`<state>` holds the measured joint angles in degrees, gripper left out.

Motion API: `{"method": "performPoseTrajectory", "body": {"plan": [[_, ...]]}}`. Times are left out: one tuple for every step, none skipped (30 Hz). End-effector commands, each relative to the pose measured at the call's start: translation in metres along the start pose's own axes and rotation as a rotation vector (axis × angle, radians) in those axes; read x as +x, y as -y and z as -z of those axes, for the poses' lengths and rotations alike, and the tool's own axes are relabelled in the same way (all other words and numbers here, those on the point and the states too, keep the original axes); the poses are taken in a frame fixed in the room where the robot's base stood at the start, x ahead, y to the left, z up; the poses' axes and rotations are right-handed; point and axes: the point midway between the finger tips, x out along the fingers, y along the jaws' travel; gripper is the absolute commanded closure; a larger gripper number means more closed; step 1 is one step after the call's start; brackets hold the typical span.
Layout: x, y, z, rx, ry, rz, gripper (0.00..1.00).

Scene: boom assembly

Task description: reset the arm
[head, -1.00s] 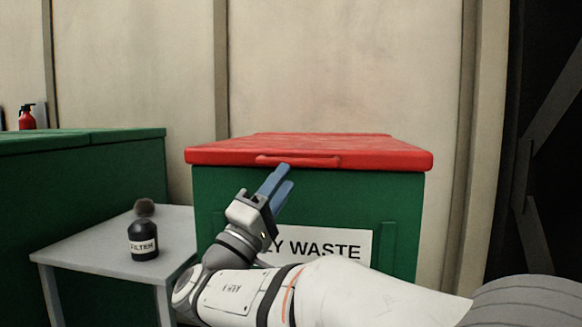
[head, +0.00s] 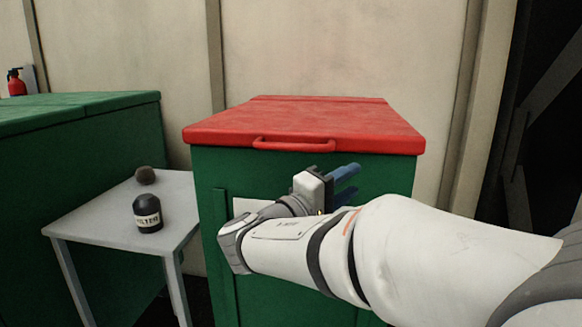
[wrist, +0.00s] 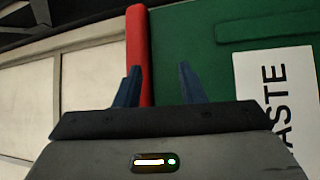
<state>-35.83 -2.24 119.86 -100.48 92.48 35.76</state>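My gripper (head: 346,178) has two blue fingers and is in front of the green waste bin, below its red lid. In the wrist view my gripper (wrist: 160,88) shows its fingers apart with nothing between them. The bin (head: 230,271) has a closed red lid (head: 320,123) with a handle (head: 293,145) at its front edge. In the wrist view the lid edge (wrist: 138,45) and the white label (wrist: 275,95) reading "ASTE" lie beyond the fingers. My arm hides most of the label in the head view.
A grey table (head: 92,217) at left holds a black labelled bottle (head: 147,213) and a dark round object (head: 145,175). A green container (head: 110,150) stands further left. A red extinguisher (head: 16,82) is behind it. A beige wall (head: 300,50) stands behind the bin.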

Motion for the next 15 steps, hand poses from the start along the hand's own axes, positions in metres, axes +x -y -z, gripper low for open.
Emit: {"method": "performPoseTrajectory", "body": {"plan": [[0.017,-0.017,-0.017,-0.031,0.054,0.080,0.64],[0.024,-0.016,-0.029,-0.052,0.085,0.134,0.64],[0.031,-0.014,-0.044,-0.073,0.125,0.208,0.64],[0.035,-0.013,-0.055,-0.087,0.153,0.263,0.64],[0.038,-0.012,-0.066,-0.098,0.180,0.319,0.64],[0.041,-0.010,-0.080,-0.109,0.215,0.394,0.64],[0.041,-0.010,-0.091,-0.114,0.240,0.450,0.64],[0.041,-0.009,-0.101,-0.118,0.264,0.506,0.64],[0.040,-0.009,-0.114,-0.117,0.295,0.580,0.64],[0.038,-0.009,-0.123,-0.113,0.315,0.637,0.64],[0.036,-0.010,-0.132,-0.107,0.336,0.692,0.64],[0.032,-0.011,-0.142,-0.096,0.363,0.765,0.64],[0.028,-0.013,-0.149,-0.082,0.380,0.819,0.64],[0.024,-0.015,-0.155,-0.069,0.396,0.872,0.64],[0.018,-0.018,-0.163,-0.044,0.417,0.942,0.64]]}}
